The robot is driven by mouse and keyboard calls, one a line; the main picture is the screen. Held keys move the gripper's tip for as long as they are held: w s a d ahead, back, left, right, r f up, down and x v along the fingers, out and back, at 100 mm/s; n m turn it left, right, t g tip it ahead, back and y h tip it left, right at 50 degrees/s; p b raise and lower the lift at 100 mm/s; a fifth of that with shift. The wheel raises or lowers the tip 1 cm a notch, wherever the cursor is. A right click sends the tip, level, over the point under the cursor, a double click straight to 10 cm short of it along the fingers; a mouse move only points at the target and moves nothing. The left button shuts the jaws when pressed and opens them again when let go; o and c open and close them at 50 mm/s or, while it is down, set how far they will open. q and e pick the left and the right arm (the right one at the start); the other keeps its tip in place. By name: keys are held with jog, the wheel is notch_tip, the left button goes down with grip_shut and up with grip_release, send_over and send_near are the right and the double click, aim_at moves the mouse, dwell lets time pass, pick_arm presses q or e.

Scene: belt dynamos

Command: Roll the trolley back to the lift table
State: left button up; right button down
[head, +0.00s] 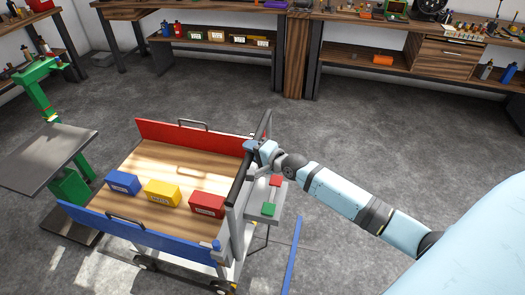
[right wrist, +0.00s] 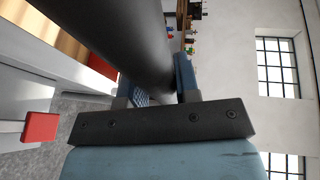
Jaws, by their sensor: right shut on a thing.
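The trolley (head: 195,170) stands in the middle of the head view, with a wooden deck, a red far side panel (head: 185,138) and a blue near side panel (head: 135,233). Its dark handle bar (head: 238,185) is at its right end. My right gripper (head: 253,146) is shut on this bar near its far end. In the right wrist view the fingers (right wrist: 165,88) sit either side of the thick dark bar (right wrist: 110,35). The lift table (head: 45,158), with a grey top and green column, stands left of the trolley, apart from it. My left gripper is not seen.
A blue box (head: 123,182), a yellow box (head: 163,193) and a red box (head: 207,204) lie on the deck. A side shelf carries red (head: 275,181) and green (head: 268,208) pads. Workbenches (head: 400,40) line the back. A blue floor strip (head: 292,258) lies right; grey floor is open.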

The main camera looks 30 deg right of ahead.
jog(key=w+a+b, duration=0.3)
jog(key=w+a, duration=1.4)
jog(key=w, duration=0.3)
jog(key=shift+a+r, duration=0.1)
jog(key=shift+r, duration=0.1)
jog(key=c, duration=1.3)
grip_release()
jog(key=o, duration=0.4)
jog(key=shift+w, duration=0.1)
jog(key=shift+o, duration=0.3)
jog(key=shift+a+f, duration=0.15)
jog(key=shift+f, duration=0.05)
jog(key=p+v, duration=0.1)
jog(key=v, duration=1.2)
jog(key=shift+s, duration=0.35)
